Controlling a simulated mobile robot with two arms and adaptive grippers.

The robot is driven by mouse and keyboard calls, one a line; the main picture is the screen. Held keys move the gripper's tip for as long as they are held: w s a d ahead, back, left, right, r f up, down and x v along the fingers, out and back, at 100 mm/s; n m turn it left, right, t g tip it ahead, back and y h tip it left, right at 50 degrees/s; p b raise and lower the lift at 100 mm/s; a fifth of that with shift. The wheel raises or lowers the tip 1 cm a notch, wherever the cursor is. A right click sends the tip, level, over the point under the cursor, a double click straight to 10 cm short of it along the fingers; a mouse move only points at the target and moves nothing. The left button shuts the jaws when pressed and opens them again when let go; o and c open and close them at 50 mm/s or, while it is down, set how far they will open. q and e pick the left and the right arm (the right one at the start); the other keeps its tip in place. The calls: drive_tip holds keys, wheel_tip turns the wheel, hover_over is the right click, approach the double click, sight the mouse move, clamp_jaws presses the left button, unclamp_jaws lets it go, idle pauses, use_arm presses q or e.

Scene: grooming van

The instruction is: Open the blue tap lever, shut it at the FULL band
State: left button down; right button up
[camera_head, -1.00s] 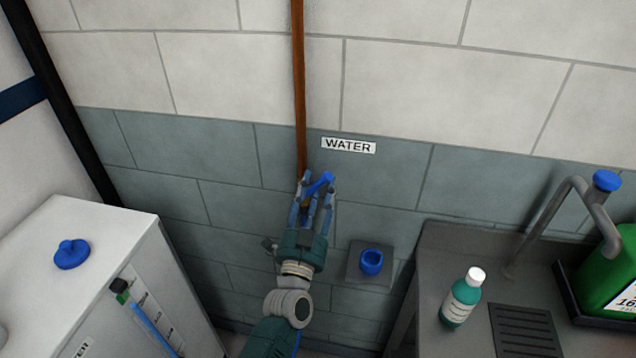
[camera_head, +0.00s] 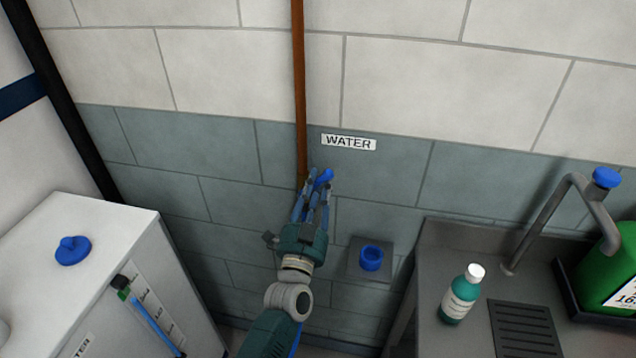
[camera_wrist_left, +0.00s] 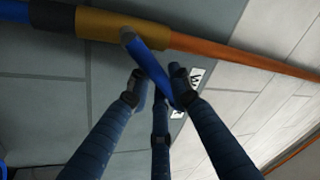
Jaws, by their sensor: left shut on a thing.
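The blue tap lever (camera_head: 323,178) is on the brown pipe (camera_head: 300,90) below the WATER sign (camera_head: 348,142). My left gripper (camera_head: 312,190) is shut on the lever, and its fingers hide part of it. In the left wrist view the lever (camera_wrist_left: 150,65) slants out from the brass-coloured valve body (camera_wrist_left: 108,26) between my fingers (camera_wrist_left: 158,100). The white tank (camera_head: 62,225) at the left has a sight gauge (camera_head: 152,305) with a blue column reaching near its dark green top fitting. Its band labels are too small to read. My right gripper is out of view.
A blue cap (camera_head: 73,250) lies on the tank top. A blue cup-like piece (camera_head: 371,258) sits on a small grey wall plate right of my arm. The sink counter (camera_head: 440,240) at the right bears a teal bottle (camera_head: 461,296), a faucet (camera_head: 545,215) and a green jug (camera_head: 612,270).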

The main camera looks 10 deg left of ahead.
use_arm(q)
drive_tip(key=shift+d+f+m+g+h, duration=0.3)
drive_tip(key=shift+f+m+h, duration=0.5)
drive_tip(key=shift+m, duration=1.25)
drive_tip(key=shift+d+f+m+g+h, duration=0.3)
drive_tip(key=shift+f+m+h, duration=0.5)
drive_tip(key=shift+m, duration=1.3)
drive_tip(key=shift+d+f+m+g+h, duration=0.3)
drive_tip(key=shift+f+m+h, duration=0.45)
drive_tip(key=shift+m, duration=1.3)
drive_tip(key=shift+f, duration=0.15)
drive_tip(key=c, duration=1.6)
unclamp_jaws()
drive_tip(key=shift+o, duration=0.2)
drive_tip(key=v, duration=1.2)
